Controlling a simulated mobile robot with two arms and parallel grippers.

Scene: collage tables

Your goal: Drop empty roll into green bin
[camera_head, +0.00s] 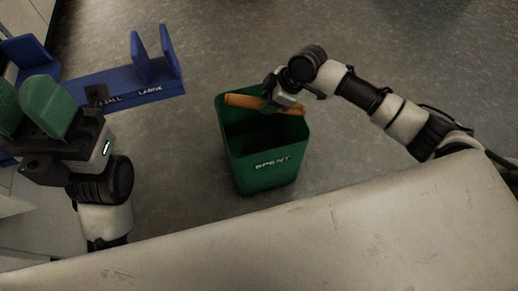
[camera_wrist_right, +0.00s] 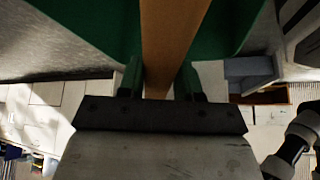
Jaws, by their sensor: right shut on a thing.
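The green bin (camera_head: 262,174), labelled SPENT, stands on the floor beyond the pale table edge, its mouth facing up. The empty roll (camera_head: 242,101) is a thin brown tube, lying crosswise over the far part of the bin's mouth. My right gripper (camera_head: 270,103) is shut on the roll around its middle. In the right wrist view, the roll (camera_wrist_right: 170,40) runs between the two fingers (camera_wrist_right: 160,82), with the green bin behind it. My left gripper (camera_head: 30,108) is at the left, its two green fingers apart with nothing seen between them.
A blue rack (camera_head: 115,87) with upright dividers and SMALL and LARGE labels is at the upper left, close to my left gripper. The pale table (camera_head: 300,245) fills the front. Grey floor (camera_head: 210,50) around the bin is clear.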

